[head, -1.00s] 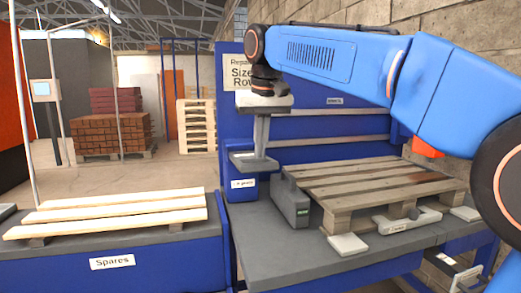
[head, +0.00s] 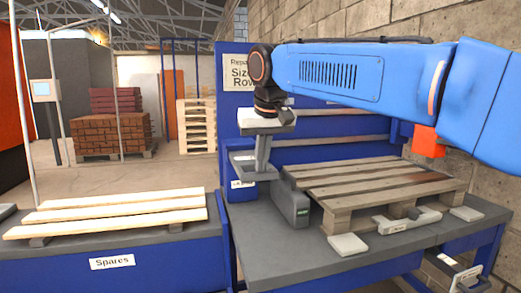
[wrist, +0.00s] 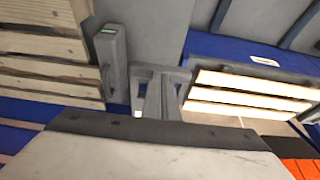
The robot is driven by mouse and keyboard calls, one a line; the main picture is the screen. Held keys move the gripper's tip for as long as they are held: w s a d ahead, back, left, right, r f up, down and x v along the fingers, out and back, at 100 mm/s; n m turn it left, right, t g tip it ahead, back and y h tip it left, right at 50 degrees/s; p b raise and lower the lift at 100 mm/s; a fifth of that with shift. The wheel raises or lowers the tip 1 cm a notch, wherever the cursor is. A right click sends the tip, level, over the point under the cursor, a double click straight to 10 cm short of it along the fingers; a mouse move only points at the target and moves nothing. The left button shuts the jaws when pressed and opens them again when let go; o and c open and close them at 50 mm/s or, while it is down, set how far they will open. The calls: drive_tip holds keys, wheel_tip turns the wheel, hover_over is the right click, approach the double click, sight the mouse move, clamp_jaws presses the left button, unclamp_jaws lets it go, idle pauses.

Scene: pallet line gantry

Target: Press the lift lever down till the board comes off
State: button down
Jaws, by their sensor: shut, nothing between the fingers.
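My gripper (head: 262,168) is shut and empty, pointing down left of the pallet. Its fingers also show in the wrist view (wrist: 160,100). They overlap a grey bracket (head: 240,160); I cannot tell whether they touch it. The worn pallet (head: 365,185) with its grey-brown boards lies on the bench and also shows in the wrist view (wrist: 40,65). One board has a reddish-brown patch at the right. A grey upright block (head: 290,205) with a green label stands at the pallet's left end. No part is readably labelled as the lift lever.
A labelled grey bar (head: 408,221) lies at the pallet's front, between light pads (head: 347,245). A labelled handle-like part (head: 462,273) sticks out below the bench at lower right. Pale boards (head: 110,213) lie on the Spares bench (head: 165,255).

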drive_tip(key=w+f+t, duration=0.1)
drive_tip(key=f, duration=0.4)
drive_tip(key=f+t, duration=0.1)
drive_tip(key=f, duration=0.5)
drive_tip(key=w+f+t+y, duration=0.1)
drive_tip(key=f+t, duration=0.1)
drive_tip(key=f, duration=0.3)
drive_tip(key=shift+w+a+f, duration=0.3)
drive_tip(key=shift+a+f, duration=0.05)
drive_tip(key=shift+a, duration=0.05)
drive_tip(key=shift+x, duration=0.75)
drive_tip(key=shift+s+f, duration=0.1)
drive_tip(key=shift+f, duration=0.1)
drive_tip(key=shift+d+r, duration=0.1)
